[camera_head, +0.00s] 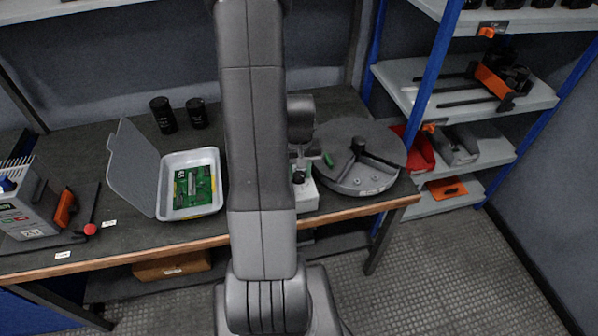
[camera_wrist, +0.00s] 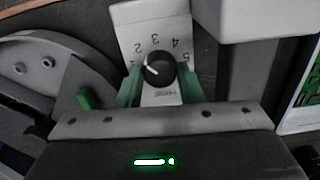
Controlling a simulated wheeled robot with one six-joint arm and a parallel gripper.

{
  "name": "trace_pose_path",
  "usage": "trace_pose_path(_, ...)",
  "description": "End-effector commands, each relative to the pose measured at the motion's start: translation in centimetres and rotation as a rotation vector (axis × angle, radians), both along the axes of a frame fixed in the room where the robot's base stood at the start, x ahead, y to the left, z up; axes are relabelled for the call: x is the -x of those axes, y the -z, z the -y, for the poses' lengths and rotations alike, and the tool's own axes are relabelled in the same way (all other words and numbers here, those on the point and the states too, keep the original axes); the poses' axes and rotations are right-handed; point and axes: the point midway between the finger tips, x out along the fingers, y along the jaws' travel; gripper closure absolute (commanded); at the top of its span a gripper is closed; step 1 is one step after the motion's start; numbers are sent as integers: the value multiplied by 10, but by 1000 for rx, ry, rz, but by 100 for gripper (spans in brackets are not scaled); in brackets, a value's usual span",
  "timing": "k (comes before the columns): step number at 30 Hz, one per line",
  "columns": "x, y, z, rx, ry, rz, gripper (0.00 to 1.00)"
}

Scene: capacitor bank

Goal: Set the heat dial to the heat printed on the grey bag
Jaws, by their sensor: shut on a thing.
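The heat dial is a black knob (camera_wrist: 158,68) with a white pointer mark, on a pale panel (camera_wrist: 146,20) with numbers printed around it. In the wrist view the mark lies on the knob's left side, towards the low-number end; the exact setting is hard to read. My gripper (camera_wrist: 158,82) is shut on the knob, with one green finger on each side. In the head view the pale dial box (camera_head: 307,194) shows beside my arm, which hides part of it and most of my gripper. I cannot make out a grey bag or its printed heat.
A round grey turntable-like device (camera_head: 358,180) stands close right of the dial box. An open white case (camera_head: 190,212) with a green circuit board (camera_head: 194,187) is to its left. Two black cylinders (camera_head: 163,115) stand behind. Shelving with blue posts (camera_head: 437,65) is at right.

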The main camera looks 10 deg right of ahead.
Motion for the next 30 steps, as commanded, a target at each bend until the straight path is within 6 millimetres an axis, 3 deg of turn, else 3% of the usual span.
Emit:
trace_pose_path(14,-1,-1,0,1,14,3,89)
trace_pose_path(15,-1,-1,0,1,14,3,61)
trace_pose_path(18,-1,-1,0,0,14,2,45)
trace_pose_path(30,-1,-7,0,0,14,2,45)
